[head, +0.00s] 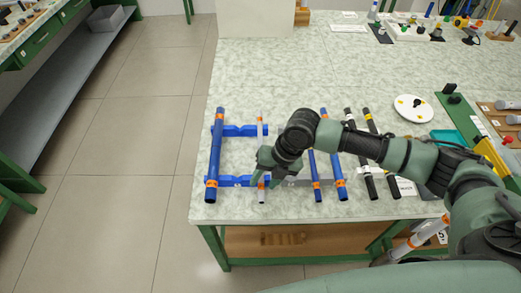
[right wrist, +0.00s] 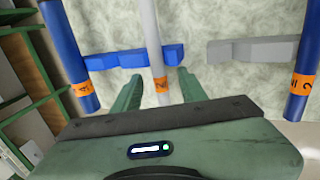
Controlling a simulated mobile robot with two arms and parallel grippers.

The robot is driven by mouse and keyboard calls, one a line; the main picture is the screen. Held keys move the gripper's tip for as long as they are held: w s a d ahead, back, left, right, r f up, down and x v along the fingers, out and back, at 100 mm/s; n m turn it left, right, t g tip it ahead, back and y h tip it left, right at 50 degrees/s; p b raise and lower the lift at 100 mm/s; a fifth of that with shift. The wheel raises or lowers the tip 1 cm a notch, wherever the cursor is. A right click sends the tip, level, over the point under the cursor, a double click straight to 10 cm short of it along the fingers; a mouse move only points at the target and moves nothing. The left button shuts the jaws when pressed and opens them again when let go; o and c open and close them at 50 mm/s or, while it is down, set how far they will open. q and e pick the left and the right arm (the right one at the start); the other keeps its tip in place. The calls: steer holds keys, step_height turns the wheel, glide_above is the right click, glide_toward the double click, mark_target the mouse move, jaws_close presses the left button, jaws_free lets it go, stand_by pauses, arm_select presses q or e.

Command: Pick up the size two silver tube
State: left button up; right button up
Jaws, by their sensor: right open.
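A slim silver tube (head: 260,133) with orange bands lies across blue supports near the front left of the table. It also shows in the right wrist view (right wrist: 150,35), where the marking on its orange band is too small to read surely. My right gripper (head: 262,181) is over the near end of this tube. In the right wrist view its two green fingers (right wrist: 157,92) are apart, one on each side of the tube's line. I cannot tell whether they touch it. My left gripper is not in view.
A thick blue tube (head: 215,150) lies left of the silver one on the blue support (head: 240,130). Two blue tubes (head: 333,165) and two black tubes (head: 370,125) lie to the right. A white disc (head: 412,104) is farther right. The table's middle back is clear.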

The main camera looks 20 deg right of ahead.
steer(key=shift+a+f, duration=0.1)
steer(key=shift+f, duration=0.1)
jaws_close()
